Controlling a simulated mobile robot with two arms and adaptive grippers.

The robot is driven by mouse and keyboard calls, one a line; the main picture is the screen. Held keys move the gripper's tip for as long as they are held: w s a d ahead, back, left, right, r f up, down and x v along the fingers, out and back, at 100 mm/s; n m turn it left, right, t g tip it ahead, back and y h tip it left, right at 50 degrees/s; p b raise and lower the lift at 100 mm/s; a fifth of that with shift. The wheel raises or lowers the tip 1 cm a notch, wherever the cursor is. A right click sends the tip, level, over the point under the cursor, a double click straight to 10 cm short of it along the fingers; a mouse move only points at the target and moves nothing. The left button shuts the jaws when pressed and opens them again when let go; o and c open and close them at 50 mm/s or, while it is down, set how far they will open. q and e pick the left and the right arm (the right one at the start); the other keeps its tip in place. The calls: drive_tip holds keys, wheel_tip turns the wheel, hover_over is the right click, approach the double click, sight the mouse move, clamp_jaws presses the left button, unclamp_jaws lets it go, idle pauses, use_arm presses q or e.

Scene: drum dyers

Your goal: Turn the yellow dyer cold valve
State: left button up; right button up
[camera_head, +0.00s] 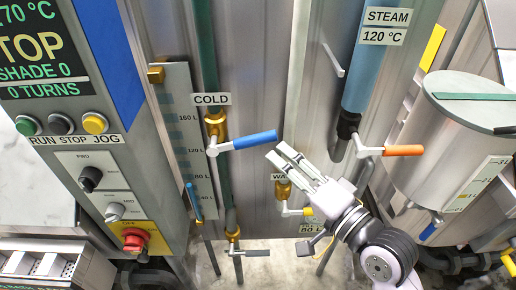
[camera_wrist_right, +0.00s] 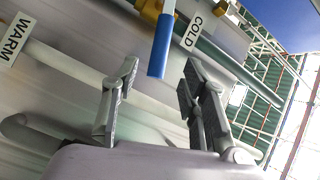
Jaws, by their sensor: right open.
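The cold valve is a brass body (camera_head: 215,127) on a vertical green pipe under a COLD label (camera_head: 211,99). Its blue lever handle (camera_head: 250,140) sticks out to the right, tilted slightly up. My right gripper (camera_head: 277,157) is open and empty, just right of and below the handle's free end. In the right wrist view, the blue handle (camera_wrist_right: 160,45) points toward the gap between the two open fingers (camera_wrist_right: 160,78), with its end just beyond the fingertips and apart from them. My left gripper is not in view.
A control panel (camera_head: 95,140) with buttons and knobs stands at the left. A WARM valve (camera_head: 284,190) sits below my right gripper. An orange-handled steam valve (camera_head: 403,150) and a metal drum (camera_head: 465,125) are at the right. Another blue lever (camera_head: 194,203) is low at the left.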

sight(262, 143)
drive_tip(key=p+x, duration=0.2)
drive_tip(key=x, duration=0.6)
drive_tip(key=shift+r+p, duration=0.1)
drive_tip(key=shift+p, duration=0.3)
drive_tip(key=shift+w+a, duration=0.25)
drive_tip(key=shift+w, duration=0.2)
drive_tip(key=shift+c, duration=0.2)
clamp_jaws()
drive_tip(key=shift+f, duration=0.2)
